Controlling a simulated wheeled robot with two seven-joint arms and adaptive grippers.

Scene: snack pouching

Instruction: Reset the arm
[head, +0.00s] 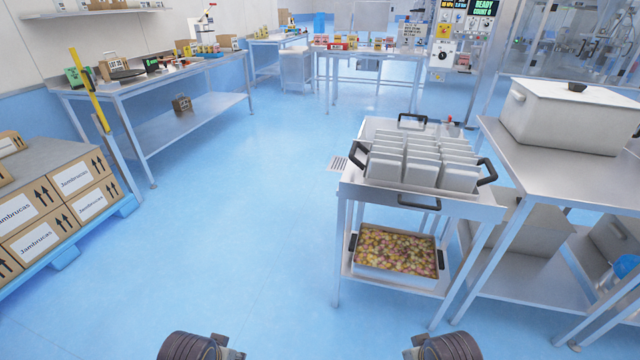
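Only the tops of my two arms show at the bottom edge of the head view, one left of the middle and one right of it. Each is a dark, ringed, rounded part with a grey piece beside it, cut off by the frame. I can make out no gripper fingers on either. Nothing is seen held. Both arm parts are over the open blue floor, apart from the cart and the tables.
A steel cart (460,207) at right bears a rack of white pouches (437,178) with black handles; a tray of colourful snacks (396,252) is below. A steel table (560,180) holds a white lidded box (570,118). Jambrucas cartons (75,178) stand left. The central floor is clear.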

